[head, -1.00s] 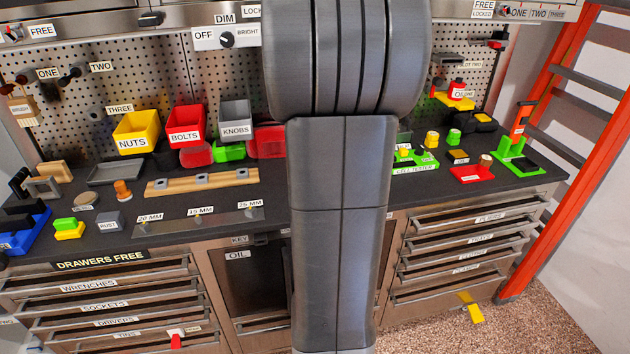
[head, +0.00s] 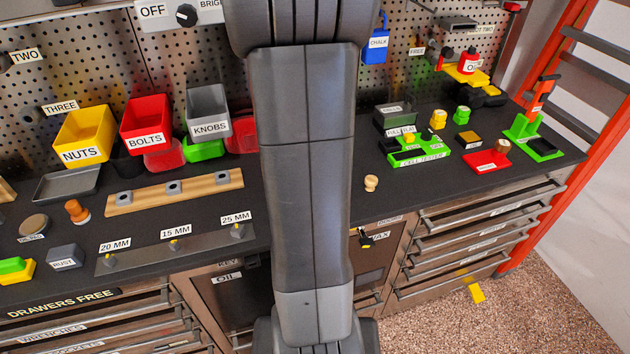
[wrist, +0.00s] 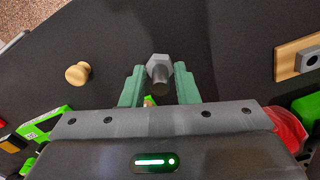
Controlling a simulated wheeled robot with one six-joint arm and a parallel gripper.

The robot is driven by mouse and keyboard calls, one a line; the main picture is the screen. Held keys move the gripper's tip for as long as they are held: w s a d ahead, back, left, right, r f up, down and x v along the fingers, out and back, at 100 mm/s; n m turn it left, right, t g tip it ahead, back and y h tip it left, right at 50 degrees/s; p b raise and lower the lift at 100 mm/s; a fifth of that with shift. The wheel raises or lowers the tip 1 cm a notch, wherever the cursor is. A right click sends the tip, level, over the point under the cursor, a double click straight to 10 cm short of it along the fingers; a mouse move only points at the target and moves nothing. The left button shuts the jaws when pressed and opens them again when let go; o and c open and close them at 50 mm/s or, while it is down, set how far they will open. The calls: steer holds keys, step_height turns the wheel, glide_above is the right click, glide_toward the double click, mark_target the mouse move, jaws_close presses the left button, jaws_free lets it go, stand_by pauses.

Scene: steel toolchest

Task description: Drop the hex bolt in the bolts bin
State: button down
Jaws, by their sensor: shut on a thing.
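The grey hex bolt (wrist: 159,68) is in my gripper (wrist: 159,88), between its two green fingers in the wrist view, with its hex head at the fingertips. The gripper is over the dark worktop. In the head view my arm hides the gripper and the bolt. The red bolts bin (head: 147,123), labelled BOLTS, hangs at the pegboard left of my arm, its open top facing up.
The yellow nuts bin (head: 84,135) and grey knobs bin (head: 209,113) flank the bolts bin. A wooden rack (head: 175,192) lies in front. A small wooden knob (head: 371,183) stands right of my arm; it also shows in the wrist view (wrist: 78,74). A green cell tester (head: 420,153) is further right.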

steer(key=shift+f, duration=3.05)
steer(key=shift+f, duration=0.1)
steer(key=c, duration=1.1)
jaws_free()
